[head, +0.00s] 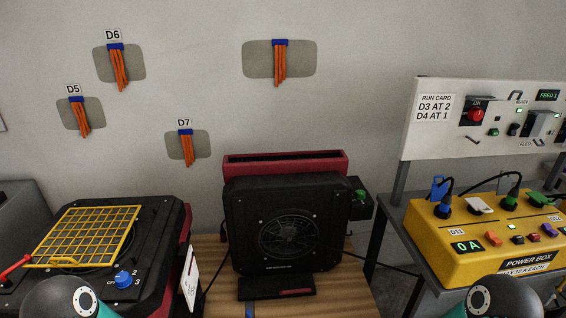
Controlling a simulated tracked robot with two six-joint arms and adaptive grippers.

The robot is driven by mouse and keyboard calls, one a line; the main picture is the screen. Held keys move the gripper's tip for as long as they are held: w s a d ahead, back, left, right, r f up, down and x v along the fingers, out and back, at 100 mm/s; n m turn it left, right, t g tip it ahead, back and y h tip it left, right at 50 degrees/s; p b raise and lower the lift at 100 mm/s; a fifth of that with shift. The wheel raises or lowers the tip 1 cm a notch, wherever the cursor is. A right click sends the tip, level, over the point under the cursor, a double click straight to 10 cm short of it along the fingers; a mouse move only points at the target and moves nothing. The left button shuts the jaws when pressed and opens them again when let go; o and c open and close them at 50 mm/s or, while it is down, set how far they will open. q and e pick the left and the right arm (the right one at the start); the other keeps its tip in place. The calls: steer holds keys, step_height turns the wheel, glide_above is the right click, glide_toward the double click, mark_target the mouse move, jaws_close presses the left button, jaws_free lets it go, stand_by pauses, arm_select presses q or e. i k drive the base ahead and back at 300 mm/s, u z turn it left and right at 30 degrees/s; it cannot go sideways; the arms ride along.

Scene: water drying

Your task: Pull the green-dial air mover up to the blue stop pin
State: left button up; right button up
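The green-dial air mover (236,205) stands in the middle on a wooden surface. It is a black upright box with a round grille facing me and a red body behind. Its green dial (360,195) sits on a black box at its right side. A small blue piece, likely the blue stop pin (249,312), shows at the bottom edge, in front of the air mover and apart from it. Only a rounded part of each of my arms shows, at the bottom left and bottom right. Neither gripper is in view.
A second black air mover (155,225) with a yellow grille (85,237) and a blue dial (123,280) lies at left. A white card (189,277) stands between them. A yellow power box (470,262) is at right, below a white panel (450,145). Dark cords run beside the middle air mover.

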mark_target(270, 199)
steer(key=i, duration=0.2)
steer(key=u, duration=2.35)
steer(key=k, duration=1.3)
steer(key=z, duration=0.95)
steer(key=i, duration=1.25)
steer(key=z, duration=0.15)
